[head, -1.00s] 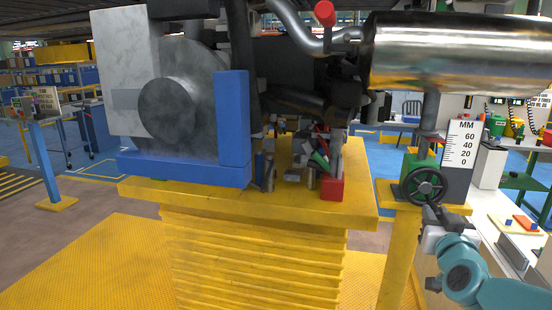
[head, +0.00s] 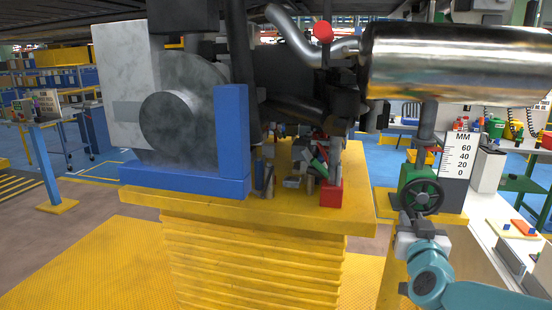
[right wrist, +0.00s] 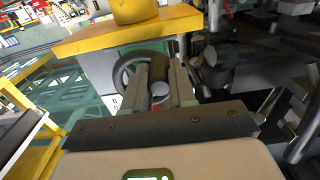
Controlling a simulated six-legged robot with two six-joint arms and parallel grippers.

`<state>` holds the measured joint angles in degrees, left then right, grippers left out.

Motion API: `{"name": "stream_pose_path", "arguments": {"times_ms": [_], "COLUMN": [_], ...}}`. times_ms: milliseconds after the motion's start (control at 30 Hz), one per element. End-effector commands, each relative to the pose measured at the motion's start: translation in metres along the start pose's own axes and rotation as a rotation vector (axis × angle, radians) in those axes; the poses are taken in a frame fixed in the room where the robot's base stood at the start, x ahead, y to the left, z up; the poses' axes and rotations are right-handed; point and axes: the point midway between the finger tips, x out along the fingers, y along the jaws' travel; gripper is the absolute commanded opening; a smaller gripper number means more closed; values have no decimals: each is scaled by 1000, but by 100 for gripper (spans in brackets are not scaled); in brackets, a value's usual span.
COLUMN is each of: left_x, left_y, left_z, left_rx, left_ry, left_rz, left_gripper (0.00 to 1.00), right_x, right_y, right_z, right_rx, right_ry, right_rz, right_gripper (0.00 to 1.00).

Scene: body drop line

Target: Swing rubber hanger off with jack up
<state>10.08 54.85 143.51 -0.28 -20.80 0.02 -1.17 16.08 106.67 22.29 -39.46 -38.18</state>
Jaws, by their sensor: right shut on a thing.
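The jack is a green block (head: 408,176) with a dark handwheel (head: 424,196), standing right of the yellow lift table. A yellow piece and a grey post (head: 427,122) rise from it towards the shiny muffler (head: 455,62). My right gripper (head: 408,220) is shut on the handwheel, at its lower left. In the right wrist view, the fingers close around a short grip by the wheel's dark ring (right wrist: 122,72). A red knob (head: 323,32) shows by the bent pipe left of the muffler. I cannot pick out the rubber hanger. My left gripper is out of view.
A white MM scale (head: 461,155) stands behind the handwheel. The yellow lift table (head: 290,214) carries a blue bracket (head: 232,140), a grey machine body and a red block (head: 331,193). A white bench (head: 503,232) with small parts is at right.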

Motion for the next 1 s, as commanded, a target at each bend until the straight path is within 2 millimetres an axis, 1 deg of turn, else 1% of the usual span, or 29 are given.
{"name": "stream_pose_path", "arguments": {"times_ms": [33,200,267,433,500,767,867,900,933,967,1000], "left_x": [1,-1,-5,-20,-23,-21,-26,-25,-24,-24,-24], "left_y": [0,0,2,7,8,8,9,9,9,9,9], "left_z": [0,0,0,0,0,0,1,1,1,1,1], "left_rx": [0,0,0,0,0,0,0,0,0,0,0], "left_ry": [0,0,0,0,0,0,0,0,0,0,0], "left_rz": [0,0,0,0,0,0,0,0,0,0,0], "left_gripper": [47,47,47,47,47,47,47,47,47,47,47], "right_x": [0,0,0,0,0,0,0,0,0,0,0], "right_y": [-4,-4,-6,-14,-16,-16,-16,-16,-16,-16,-16], "right_z": [2,-1,-5,-22,-25,-24,-30,-29,-28,-28,-28], "right_rx": [-3,-3,-3,-2,-2,-3,-3,-3,-3,-2,-2], "right_ry": [-2,0,0,3,4,8,9,8,8,8,7], "right_rz": [-8,-8,-9,-10,-9,-7,-7,-6,-6,-6,-5], "right_gripper": [0,0,0,0,0,0,0,32,41,47,47]}}
